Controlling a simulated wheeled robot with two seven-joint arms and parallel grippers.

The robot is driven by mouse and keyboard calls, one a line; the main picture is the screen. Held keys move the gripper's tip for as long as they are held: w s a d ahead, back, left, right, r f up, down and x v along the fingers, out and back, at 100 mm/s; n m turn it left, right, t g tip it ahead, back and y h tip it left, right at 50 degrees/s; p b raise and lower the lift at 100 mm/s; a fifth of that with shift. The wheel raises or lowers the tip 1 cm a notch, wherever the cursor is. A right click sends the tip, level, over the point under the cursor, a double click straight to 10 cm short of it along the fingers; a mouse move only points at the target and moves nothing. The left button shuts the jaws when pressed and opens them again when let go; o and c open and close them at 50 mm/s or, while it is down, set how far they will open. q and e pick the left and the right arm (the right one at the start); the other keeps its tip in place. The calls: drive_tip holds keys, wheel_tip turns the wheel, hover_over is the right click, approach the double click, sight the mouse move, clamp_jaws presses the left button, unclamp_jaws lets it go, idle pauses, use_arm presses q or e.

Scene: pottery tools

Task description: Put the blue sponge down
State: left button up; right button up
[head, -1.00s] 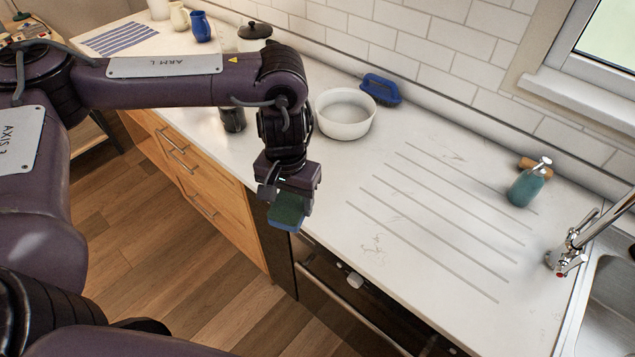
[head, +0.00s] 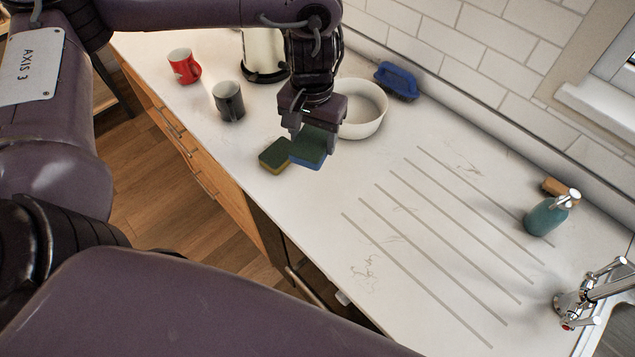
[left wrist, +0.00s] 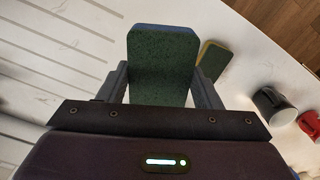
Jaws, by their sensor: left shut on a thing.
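The blue sponge (head: 309,148) has a dark green top and a blue lower layer. My left gripper (head: 316,128) is shut on it and holds it over the counter, near the white bowl. In the left wrist view, the green face of the blue sponge (left wrist: 162,62) fills the space between the two fingers (left wrist: 162,88). I cannot tell whether its underside touches the counter. A second sponge, yellow with a green top (head: 275,156), lies on the counter just left of it; it also shows in the left wrist view (left wrist: 213,60). My right gripper is not in view.
A white bowl (head: 362,120) stands right behind the gripper, with a blue brush (head: 396,80) beyond it. A dark mug (head: 229,101), a red mug (head: 184,66) and a kettle (head: 262,55) stand left. The grooved counter (head: 420,240) to the right is clear up to the soap bottle (head: 547,214).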

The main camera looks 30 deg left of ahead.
use_arm(q)
drive_tip(key=f+b, duration=0.1)
drive_tip(key=f, duration=0.3)
drive_tip(key=f+b, duration=0.1)
drive_tip(key=f, duration=0.8)
drive_tip(key=shift+s+f+b, duration=0.15)
drive_tip(key=shift+s+b, duration=0.1)
drive_tip(key=shift+b, duration=0.15)
drive_tip(key=shift+f, duration=0.2)
drive_tip(key=shift+s+f, duration=0.1)
drive_tip(key=shift+f, duration=0.25)
wheel_tip(320, 180, down, 2)
drive_tip(key=shift+f+b, duration=0.25)
drive_tip(key=shift+b, duration=0.4)
drive_tip(key=shift+f, duration=0.35)
use_arm(e)
drive_tip(key=f, duration=0.1)
drive_tip(key=s+f, duration=0.1)
drive_tip(key=f, duration=0.1)
drive_tip(key=s+f, duration=0.1)
drive_tip(key=shift+s+d+f, duration=0.25)
drive_tip(key=shift+d, duration=0.05)
drive_tip(key=shift+a, duration=0.1)
